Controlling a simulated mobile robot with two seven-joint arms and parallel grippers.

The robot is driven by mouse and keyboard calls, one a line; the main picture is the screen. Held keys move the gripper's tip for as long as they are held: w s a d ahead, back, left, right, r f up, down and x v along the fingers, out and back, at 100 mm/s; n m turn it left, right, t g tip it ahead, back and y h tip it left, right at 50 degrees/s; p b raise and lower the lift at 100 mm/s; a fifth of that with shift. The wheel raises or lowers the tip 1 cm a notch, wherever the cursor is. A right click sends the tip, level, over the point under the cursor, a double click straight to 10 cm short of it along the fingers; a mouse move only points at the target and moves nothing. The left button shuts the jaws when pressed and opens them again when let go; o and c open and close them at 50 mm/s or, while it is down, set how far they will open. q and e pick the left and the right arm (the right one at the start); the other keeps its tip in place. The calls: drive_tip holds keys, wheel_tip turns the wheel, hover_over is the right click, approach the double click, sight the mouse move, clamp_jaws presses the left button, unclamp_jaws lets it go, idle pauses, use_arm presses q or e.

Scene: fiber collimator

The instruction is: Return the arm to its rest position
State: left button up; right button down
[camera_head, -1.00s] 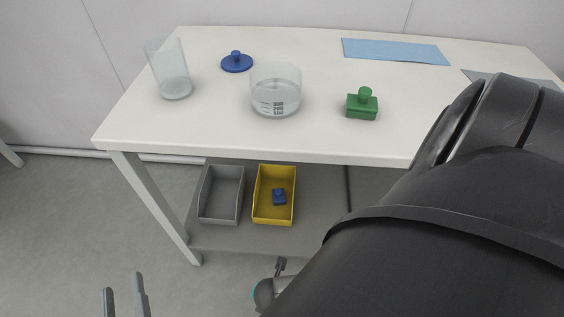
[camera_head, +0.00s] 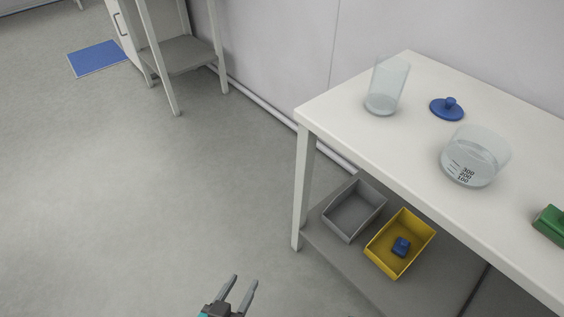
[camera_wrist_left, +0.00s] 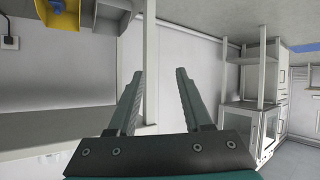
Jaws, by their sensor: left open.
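My left gripper (camera_head: 243,284) is at the bottom of the head view, over the grey floor and left of the table. Its two fingers are apart and nothing is between them. In the left wrist view the left gripper (camera_wrist_left: 157,88) also shows open and empty, with the wall behind it.
The white table (camera_head: 390,150) carries a glass beaker (camera_head: 388,85), a blue lid (camera_head: 447,108), a graduated dish (camera_head: 474,158) and a green block (camera_head: 552,225). On its lower shelf are a grey bin (camera_head: 354,210) and a yellow bin (camera_head: 385,262) holding a blue piece (camera_head: 401,246).

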use_arm(q)
drive_tip(key=s+a+f+g+y+p, duration=0.4)
drive_tip(key=s+a+f+g, duration=0.5)
drive_tip(key=s+a+f, duration=0.6)
wheel_tip(320, 180, down, 3)
drive_tip(key=shift+s+a+f+y+p, duration=0.2)
drive_tip(key=shift+s+y+p, duration=0.35)
drive_tip(key=shift+s, duration=0.7)
use_arm(e)
drive_tip(key=s+d+r+m, duration=0.1)
drive_tip(key=s+d+m, duration=0.4)
drive_tip(key=s+m, duration=0.4)
drive_tip(key=m, duration=0.3)
drive_tip(key=shift+s+d, duration=0.15)
drive_tip(key=shift+s, duration=0.25)
